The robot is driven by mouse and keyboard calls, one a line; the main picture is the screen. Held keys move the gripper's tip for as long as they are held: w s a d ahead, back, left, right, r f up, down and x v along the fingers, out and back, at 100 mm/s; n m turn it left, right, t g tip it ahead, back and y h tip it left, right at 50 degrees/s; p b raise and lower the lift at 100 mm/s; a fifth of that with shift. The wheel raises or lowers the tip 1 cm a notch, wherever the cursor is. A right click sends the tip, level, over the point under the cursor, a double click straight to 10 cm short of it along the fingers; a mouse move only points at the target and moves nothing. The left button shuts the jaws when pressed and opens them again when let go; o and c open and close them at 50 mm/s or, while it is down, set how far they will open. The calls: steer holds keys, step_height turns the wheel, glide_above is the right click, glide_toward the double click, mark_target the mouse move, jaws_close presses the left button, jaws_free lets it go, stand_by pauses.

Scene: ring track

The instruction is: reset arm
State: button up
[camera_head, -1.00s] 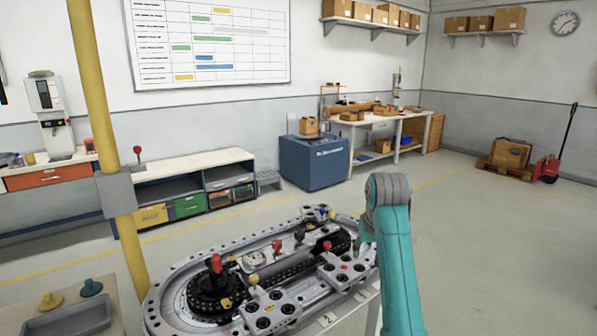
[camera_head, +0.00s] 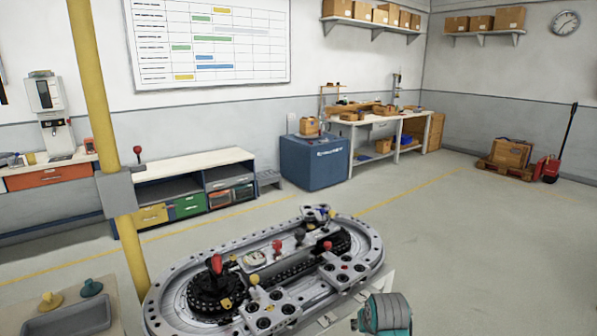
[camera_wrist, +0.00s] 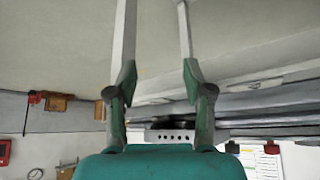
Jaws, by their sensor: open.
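My gripper (camera_wrist: 154,50) shows in the wrist view with its two long fingers spread apart and nothing between them. It is open and empty. In the head view only a teal and grey part of my arm shows at the bottom right, and the gripper itself is out of that picture. The ring track (camera_head: 372,262) is an oval metal track on a stand in the lower middle of the head view. It carries a red knob (camera_head: 216,264), several smaller coloured knobs and plates with dark holes. My arm part is beside its right front edge, apart from it in the picture.
A yellow post (camera_head: 101,90) stands left of the track. A blue box (camera_head: 314,162), a workbench (camera_head: 385,127) and shelves stand along the far wall. The floor right of the track is clear.

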steer(key=s+f+t, duration=0.1)
steer(key=s+f, duration=0.4)
steer(key=s, duration=0.5)
steer(key=s+f+t, duration=0.2)
steer(key=s+f, duration=0.4)
steer(key=s, duration=0.4)
steer(key=s+f+t, duration=0.1)
steer(key=s+f, duration=0.4)
steer(key=s, duration=0.4)
steer(key=s+r+t, duration=0.1)
steer(key=s+r, duration=0.1)
steer(key=s, duration=0.6)
steer(key=s+r+t, duration=0.1)
steer(key=s+r, duration=0.2)
steer(key=s, duration=0.5)
steer(key=s+r+t, duration=0.2)
steer(key=s+r, duration=1)
steer(key=r, duration=0.1)
steer(key=shift+s+d, duration=0.15)
steer(key=shift+s, duration=0.05)
